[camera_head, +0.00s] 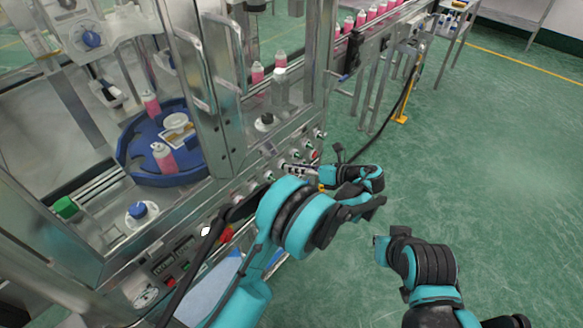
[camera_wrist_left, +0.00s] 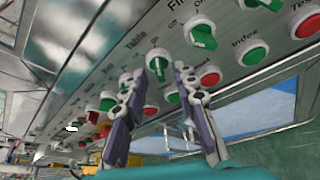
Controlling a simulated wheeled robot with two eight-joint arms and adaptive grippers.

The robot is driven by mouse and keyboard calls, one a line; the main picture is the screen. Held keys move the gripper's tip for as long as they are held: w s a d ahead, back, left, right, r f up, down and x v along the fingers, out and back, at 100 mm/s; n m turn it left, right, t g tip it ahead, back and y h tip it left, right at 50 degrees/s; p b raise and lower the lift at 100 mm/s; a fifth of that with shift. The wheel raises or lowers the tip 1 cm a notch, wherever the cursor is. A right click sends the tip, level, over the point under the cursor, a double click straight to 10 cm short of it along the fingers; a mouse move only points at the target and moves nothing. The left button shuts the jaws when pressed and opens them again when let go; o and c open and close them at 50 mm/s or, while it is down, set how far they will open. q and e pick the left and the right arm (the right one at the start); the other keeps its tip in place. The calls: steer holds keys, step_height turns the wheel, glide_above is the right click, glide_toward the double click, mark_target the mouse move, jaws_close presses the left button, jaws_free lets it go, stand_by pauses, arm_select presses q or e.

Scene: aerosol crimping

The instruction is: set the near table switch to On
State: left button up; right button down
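In the left wrist view, a green-handled rotary switch (camera_wrist_left: 158,61) sits on the steel panel beside the label "Table". My left gripper (camera_wrist_left: 159,70) is open, with its two purple-grey fingers apart, one on each side of that switch. I cannot tell whether the fingers touch it or which position it points to. In the head view, my left gripper (camera_head: 291,168) is at the machine's front panel, and the switch is hard to make out there. My right gripper (camera_head: 381,247) is over the floor, away from the panel; its finger state is unclear.
Other green switches, such as one (camera_wrist_left: 200,34) to the upper right, and a red button (camera_wrist_left: 208,77) sit close around the gripper. A blue turntable (camera_head: 140,170) with pink cans stands inside the machine. The green floor (camera_head: 480,180) to the right is free.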

arm_select(q)
steer(key=v, duration=1)
steer(key=shift+d, duration=0.1)
steer(key=s+a+r+n+g+h, duration=0.1)
steer(key=s+a+r+n+h, duration=0.25)
steer(key=a+n, duration=0.4)
steer(key=s+a+r+n+g+h, duration=0.1)
steer(key=s+a+r+n+h, duration=0.2)
steer(key=a, duration=0.7)
steer(key=s+a+f+n+t+h, duration=0.1)
steer(key=s+a+n+h, duration=0.1)
steer(key=s+n, duration=0.6)
steer(key=s+a+n+t+h, duration=0.2)
steer(key=s+a+n+h, duration=0.1)
steer(key=s+n, duration=0.6)
steer(key=shift+s+a+f+n+h, duration=0.2)
steer(key=shift+f+n+h, duration=0.2)
steer(key=shift+n+h, duration=0.45)
